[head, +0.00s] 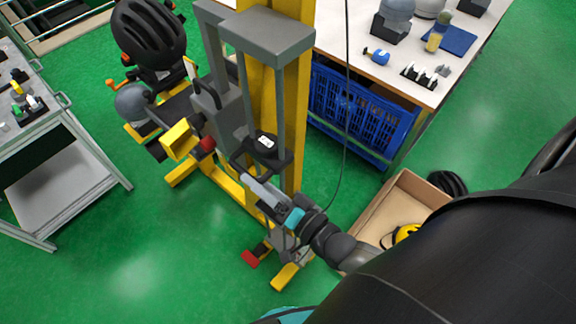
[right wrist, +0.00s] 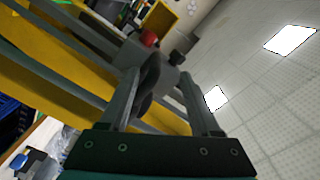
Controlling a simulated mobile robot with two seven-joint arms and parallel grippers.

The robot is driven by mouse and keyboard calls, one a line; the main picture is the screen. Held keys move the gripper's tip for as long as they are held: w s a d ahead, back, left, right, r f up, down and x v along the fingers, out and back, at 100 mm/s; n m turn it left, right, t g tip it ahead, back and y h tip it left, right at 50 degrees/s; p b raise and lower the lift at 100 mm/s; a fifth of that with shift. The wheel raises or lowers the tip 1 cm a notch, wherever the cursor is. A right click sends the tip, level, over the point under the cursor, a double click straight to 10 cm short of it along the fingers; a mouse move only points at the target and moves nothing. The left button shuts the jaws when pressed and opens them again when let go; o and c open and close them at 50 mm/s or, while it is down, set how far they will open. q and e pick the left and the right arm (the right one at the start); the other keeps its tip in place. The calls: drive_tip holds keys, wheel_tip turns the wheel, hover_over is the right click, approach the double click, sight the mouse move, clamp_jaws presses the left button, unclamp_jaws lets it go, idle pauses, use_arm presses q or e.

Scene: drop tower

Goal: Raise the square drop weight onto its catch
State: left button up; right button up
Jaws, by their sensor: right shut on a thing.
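The drop tower's yellow column (head: 291,110) stands mid-picture in the head view, with a grey top block (head: 265,36) and two vertical guide rods. A dark weight (head: 262,158) with a white label sits low between these rods. A squarish grey block (head: 214,108) sits farther left at the tower; I cannot tell which of the two is the square weight. My right gripper (head: 248,182) reaches in from the lower right and is shut at the dark weight's near left edge. In the right wrist view, a dark rounded part (right wrist: 150,85) shows between the fingers. My left gripper is not visible.
A red knob (head: 207,143) and a yellow block (head: 178,139) stand left of the tower. A black helmet (head: 150,38) is behind them. A table with a blue crate (head: 355,115) below is at right. An open cardboard box (head: 400,210) lies on the green floor.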

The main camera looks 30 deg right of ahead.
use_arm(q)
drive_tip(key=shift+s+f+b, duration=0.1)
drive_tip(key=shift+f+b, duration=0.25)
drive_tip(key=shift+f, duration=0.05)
use_arm(e)
drive_tip(key=v, duration=0.9)
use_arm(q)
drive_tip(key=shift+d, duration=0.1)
use_arm(e)
drive_tip(key=s+d+f+n+g+h+b, duration=0.1)
drive_tip(key=s+d+f+n+g+b, duration=0.15)
drive_tip(key=f, duration=0.85)
drive_tip(key=s+d+f+n+g+h+b, duration=0.1)
drive_tip(key=f+g+b, duration=0.2)
drive_tip(key=f, duration=0.7)
drive_tip(key=s+d+f+n+g+h+b, duration=0.1)
drive_tip(key=s+f+n+g+h+b, duration=0.15)
drive_tip(key=f, duration=0.85)
use_arm(q)
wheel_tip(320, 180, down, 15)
drive_tip(key=b, duration=0.7)
use_arm(e)
drive_tip(key=s+f+n+g+h, duration=0.1)
drive_tip(key=s+f+n+g, duration=0.3)
drive_tip(key=s+f, duration=1.2)
wheel_tip(320, 180, down, 3)
drive_tip(key=g, duration=0.4)
drive_tip(key=shift+s, duration=0.35)
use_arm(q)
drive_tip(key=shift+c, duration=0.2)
